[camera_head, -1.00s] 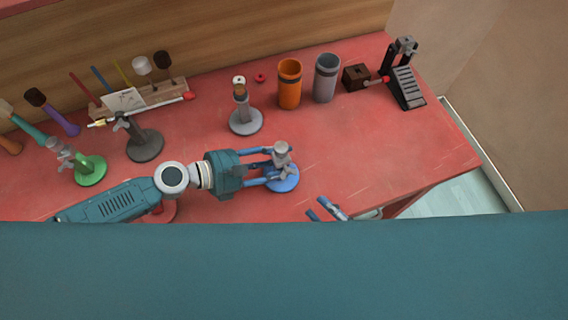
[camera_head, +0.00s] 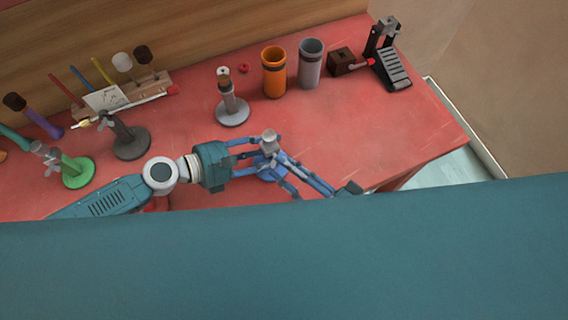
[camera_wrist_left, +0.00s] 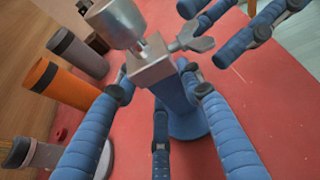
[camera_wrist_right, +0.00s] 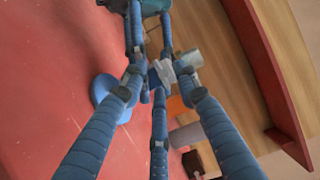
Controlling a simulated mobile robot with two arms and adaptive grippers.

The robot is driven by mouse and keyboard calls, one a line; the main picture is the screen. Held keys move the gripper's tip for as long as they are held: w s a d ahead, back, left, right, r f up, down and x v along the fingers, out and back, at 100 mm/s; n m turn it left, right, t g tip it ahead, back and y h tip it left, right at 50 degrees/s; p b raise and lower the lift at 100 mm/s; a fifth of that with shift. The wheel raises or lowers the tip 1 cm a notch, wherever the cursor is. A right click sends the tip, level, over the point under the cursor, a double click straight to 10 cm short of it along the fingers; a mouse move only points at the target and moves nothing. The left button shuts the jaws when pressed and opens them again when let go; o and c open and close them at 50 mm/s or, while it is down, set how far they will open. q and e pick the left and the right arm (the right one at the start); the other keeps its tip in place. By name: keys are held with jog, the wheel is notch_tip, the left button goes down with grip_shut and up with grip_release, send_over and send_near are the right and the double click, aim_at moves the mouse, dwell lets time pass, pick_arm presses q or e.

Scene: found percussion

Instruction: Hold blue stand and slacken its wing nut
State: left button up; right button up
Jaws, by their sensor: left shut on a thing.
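The blue stand (camera_head: 268,172) stands on the red bench, with a grey metal block and cup (camera_head: 269,137) on top. My left gripper (camera_head: 265,155) is shut on the stand's post, just below the block; the post shows in the left wrist view (camera_wrist_left: 175,92). The grey wing nut (camera_wrist_left: 192,40) sticks out of the block's side towards my right gripper. My right gripper (camera_head: 286,172) is open beside the stand, its fingers apart. In the right wrist view the wing nut (camera_wrist_right: 182,67) lies between and just beyond those fingertips, with no clear contact.
A grey stand (camera_head: 232,108), an orange cup (camera_head: 274,72) and a grey cup (camera_head: 311,63) stand behind. A dark stand (camera_head: 130,142) and a green stand (camera_head: 77,172) are left. A pedal (camera_head: 391,66) is far right. The bench right of the blue stand is clear.

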pick_arm(q)
jog(key=shift+a+f, duration=0.2)
jog(key=shift+f, duration=0.1)
pick_arm(e)
jog(key=shift+w+a, duration=0.3)
jog(key=shift+c, duration=0.5)
grip_shut()
jog(key=shift+n, duration=0.3)
jog(key=n+h, duration=0.1)
jog(key=n, duration=0.2)
jog(key=n+h, duration=0.2)
jog(key=n, duration=0.1)
jog(key=n+g+h, duration=0.1)
jog(key=n+h, duration=0.1)
jog(key=n, duration=0.1)
jog(key=shift+r, duration=0.35)
